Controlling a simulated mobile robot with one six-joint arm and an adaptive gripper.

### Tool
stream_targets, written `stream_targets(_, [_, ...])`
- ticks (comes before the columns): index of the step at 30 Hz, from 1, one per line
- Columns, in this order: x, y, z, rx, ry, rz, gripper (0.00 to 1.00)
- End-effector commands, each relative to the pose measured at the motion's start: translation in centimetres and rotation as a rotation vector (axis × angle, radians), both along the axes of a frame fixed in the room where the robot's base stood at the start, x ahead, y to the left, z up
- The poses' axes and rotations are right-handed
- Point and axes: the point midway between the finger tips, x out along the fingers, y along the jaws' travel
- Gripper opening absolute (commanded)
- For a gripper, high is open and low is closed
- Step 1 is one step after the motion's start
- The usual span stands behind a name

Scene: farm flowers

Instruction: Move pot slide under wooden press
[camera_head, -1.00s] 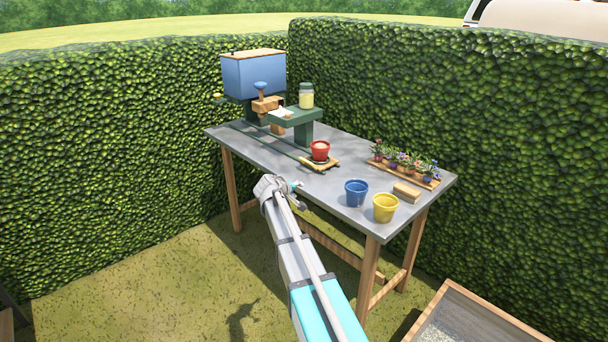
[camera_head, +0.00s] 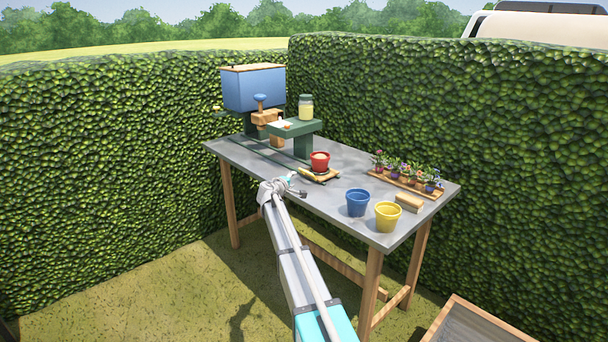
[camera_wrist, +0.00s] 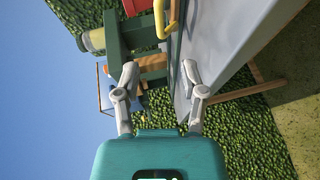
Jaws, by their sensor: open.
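The pot slide (camera_head: 329,175) is a small wooden board on rails on the grey table, holding a red pot (camera_head: 320,162) filled with pale soil. A yellow handle (camera_head: 308,177) is on its front left; it also shows at the top of the wrist view (camera_wrist: 168,20). The wooden press (camera_head: 267,118), with a blue knob, stands farther back left, above the rails. The slide is in front of it, not beneath. My gripper (camera_head: 296,186) is at the table's front edge, left of and near the slide. In the wrist view my gripper (camera_wrist: 159,75) has its fingers apart and nothing between them.
A blue hopper (camera_head: 253,88) rises behind the press. A green stand (camera_head: 304,143) carries a jar (camera_head: 306,107). On the right are a blue pot (camera_head: 357,202), a yellow pot (camera_head: 388,216), a brush (camera_head: 409,202) and a flower tray (camera_head: 405,181).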

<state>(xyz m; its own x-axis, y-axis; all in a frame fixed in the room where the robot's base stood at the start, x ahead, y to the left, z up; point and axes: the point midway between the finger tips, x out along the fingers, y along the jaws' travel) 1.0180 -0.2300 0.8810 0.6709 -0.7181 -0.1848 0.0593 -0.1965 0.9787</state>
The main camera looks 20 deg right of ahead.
Motion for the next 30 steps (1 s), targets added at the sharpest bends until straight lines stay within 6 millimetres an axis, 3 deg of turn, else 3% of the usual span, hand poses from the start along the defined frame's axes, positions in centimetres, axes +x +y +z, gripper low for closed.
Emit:
stream_targets(8, [1.5,-1.5,-0.5,0.000,0.000,0.000,0.54])
stream_targets(30, [8.4,-8.8,-2.4,0.001,0.001,0.000,0.54])
